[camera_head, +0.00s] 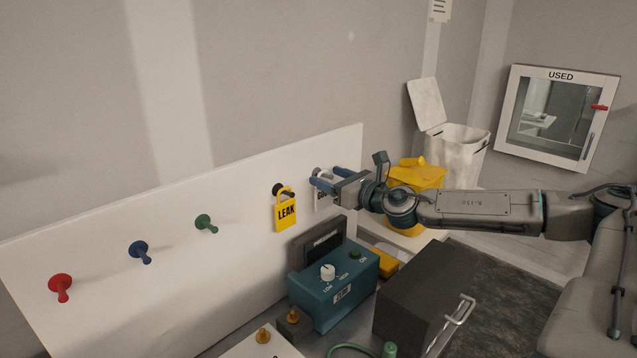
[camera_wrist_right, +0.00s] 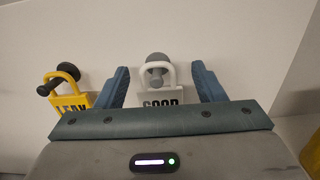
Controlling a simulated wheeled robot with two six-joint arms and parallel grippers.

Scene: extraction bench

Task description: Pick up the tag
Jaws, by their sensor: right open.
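A white padlock-shaped tag (camera_wrist_right: 158,72), lettered GOOD as far as I can read, hangs by its loop on a grey peg (camera_wrist_right: 157,58) on the white board. My right gripper (camera_wrist_right: 165,84) is open, with one blue finger on each side of this tag. In the head view the gripper (camera_head: 322,180) is at the board and hides most of the white tag (camera_head: 321,203). A yellow tag (camera_head: 286,212) lettered LEAK hangs on a dark peg to the left; it also shows in the right wrist view (camera_wrist_right: 72,102). My left gripper is not in view.
Red (camera_head: 60,286), blue (camera_head: 140,251) and green (camera_head: 206,223) pegs on the board (camera_head: 170,265) are empty. Below are a teal box (camera_head: 333,288) with a knob and a dark box (camera_head: 425,298) with a handle. A yellow container (camera_head: 418,178) and white bin (camera_head: 460,150) stand behind my right arm.

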